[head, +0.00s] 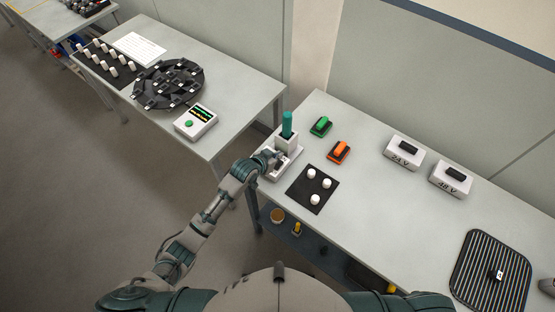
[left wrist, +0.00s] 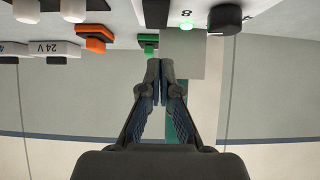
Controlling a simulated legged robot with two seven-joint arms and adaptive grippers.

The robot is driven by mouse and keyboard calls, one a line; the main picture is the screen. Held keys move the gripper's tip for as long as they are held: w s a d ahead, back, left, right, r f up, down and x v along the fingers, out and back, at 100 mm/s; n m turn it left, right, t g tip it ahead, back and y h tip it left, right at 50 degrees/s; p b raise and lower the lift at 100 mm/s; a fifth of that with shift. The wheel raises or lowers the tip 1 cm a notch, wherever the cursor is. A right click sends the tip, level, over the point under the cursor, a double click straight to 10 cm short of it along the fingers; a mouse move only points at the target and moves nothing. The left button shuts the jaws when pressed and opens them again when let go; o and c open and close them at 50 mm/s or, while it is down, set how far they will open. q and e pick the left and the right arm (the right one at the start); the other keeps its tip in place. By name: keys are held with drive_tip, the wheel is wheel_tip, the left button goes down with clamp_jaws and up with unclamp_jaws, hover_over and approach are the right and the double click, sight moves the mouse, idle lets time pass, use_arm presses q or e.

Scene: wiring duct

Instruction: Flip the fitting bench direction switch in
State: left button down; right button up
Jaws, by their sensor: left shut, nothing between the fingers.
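A white fixture (head: 291,160) with a grey block and an upright teal post (head: 287,124) stands at the near left corner of the right bench. My left gripper (head: 277,156) is at its left side, partly hard to make out. In the left wrist view the left gripper (left wrist: 167,72) is shut and empty, its tips in front of the grey block (left wrist: 188,55). I cannot tell which part is the direction switch, or whether the fingertips touch anything. My right gripper is not in view.
A green switch (head: 320,126) and an orange switch (head: 339,152) lie right of the fixture. A black mat (head: 301,187) with white knobs lies in front. White 24 V (head: 404,153) and 48 V (head: 451,180) boxes stand farther right. Another table (head: 232,88) is at left.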

sight(278, 163)
use_arm(q)
wheel_tip(278, 163, down, 3)
drive_tip(key=shift+d+r, duration=0.1)
drive_tip(key=shift+f, duration=0.2)
drive_tip(key=shift+w, duration=0.1)
drive_tip(key=shift+f, duration=0.2)
